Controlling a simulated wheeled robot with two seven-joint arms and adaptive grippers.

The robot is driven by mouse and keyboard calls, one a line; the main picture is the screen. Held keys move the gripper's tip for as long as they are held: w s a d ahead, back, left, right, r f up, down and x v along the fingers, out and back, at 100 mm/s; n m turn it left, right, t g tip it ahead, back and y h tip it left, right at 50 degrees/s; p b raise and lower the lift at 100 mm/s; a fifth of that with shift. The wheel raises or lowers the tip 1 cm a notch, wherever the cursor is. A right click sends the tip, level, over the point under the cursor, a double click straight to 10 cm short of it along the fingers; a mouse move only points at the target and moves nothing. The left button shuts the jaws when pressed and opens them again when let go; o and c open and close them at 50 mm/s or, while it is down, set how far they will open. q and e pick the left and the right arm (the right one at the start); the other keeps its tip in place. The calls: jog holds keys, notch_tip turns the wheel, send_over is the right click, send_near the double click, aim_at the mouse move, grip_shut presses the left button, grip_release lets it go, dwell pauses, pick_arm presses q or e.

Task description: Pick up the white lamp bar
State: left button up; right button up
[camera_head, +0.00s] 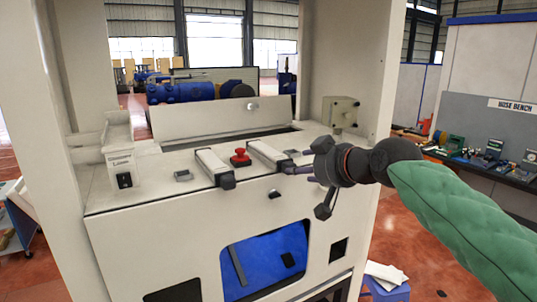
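Two white bars with black end caps lie on the white machine's sloping top, a left bar (212,162) and a right bar (267,152). I cannot tell which of them, if either, is the lamp bar. My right gripper (308,172) comes in from the right with its dark fingers spread apart. It is beside the near black end of the right bar, and I see nothing held in it. Whether a finger touches the bar is unclear. My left gripper is not in view.
A red button (240,157) sits between the bars. A grey box (340,111) stands at the back right of the top, and a white upright housing (119,155) at the left. White frame posts (77,70) rise around the machine. A cluttered bench (492,170) is far right.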

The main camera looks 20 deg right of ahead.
aim_at(279, 162)
jog(key=p+x, duration=0.1)
jog(key=x, duration=0.3)
jog(key=shift+a+f, duration=0.15)
jog(key=shift+a, duration=0.05)
jog(key=c, duration=0.3)
grip_shut()
jog(key=shift+o, duration=1.5)
grip_release()
jog(key=shift+p, duration=0.3)
